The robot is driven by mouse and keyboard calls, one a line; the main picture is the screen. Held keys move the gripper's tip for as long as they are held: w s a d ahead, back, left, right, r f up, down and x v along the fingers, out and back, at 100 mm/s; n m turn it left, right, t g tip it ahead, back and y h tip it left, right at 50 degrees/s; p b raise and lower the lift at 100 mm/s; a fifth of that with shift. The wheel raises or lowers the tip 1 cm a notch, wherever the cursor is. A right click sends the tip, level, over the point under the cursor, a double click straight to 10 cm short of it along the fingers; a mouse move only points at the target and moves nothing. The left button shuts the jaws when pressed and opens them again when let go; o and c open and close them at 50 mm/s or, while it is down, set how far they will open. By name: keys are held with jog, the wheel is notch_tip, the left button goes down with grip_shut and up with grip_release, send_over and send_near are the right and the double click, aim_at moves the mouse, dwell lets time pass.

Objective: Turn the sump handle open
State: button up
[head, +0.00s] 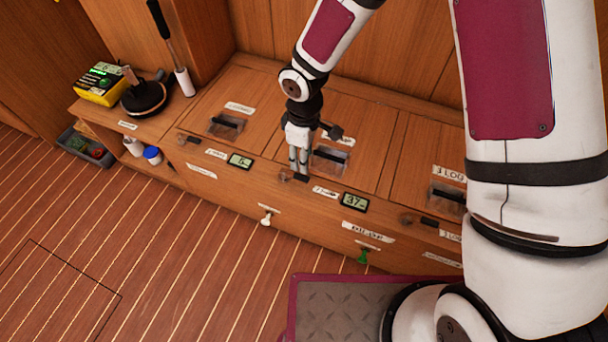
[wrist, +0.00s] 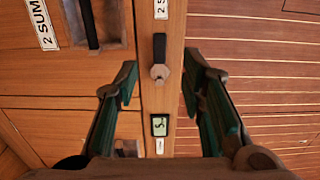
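The sump handle (wrist: 160,50) is a short black lever on a pale hub, set on the wooden front strip of the bench. In the wrist view it points up the picture, in line with the strip, below a label starting "2 S". In the head view the same handle (head: 301,178) sits just under my fingers, partly hard to make out. My gripper (head: 299,170) points down over it. In the wrist view my gripper (wrist: 165,80) is open, with one finger on each side of the hub and nothing between them; I see no contact.
A small display (head: 240,161) and another display (head: 355,202) flank the handle. Similar handles sit beside other lids, such as the right one (head: 418,220). A white tap (head: 267,216) and a green tap (head: 363,256) are below. The striped floor (head: 150,250) is clear.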

aim_at(304, 178)
notch_tip(304, 178, down, 9)
jog(key=b, duration=0.3)
jog(key=shift+r, duration=0.15)
jog(key=shift+c, duration=0.6)
grip_shut()
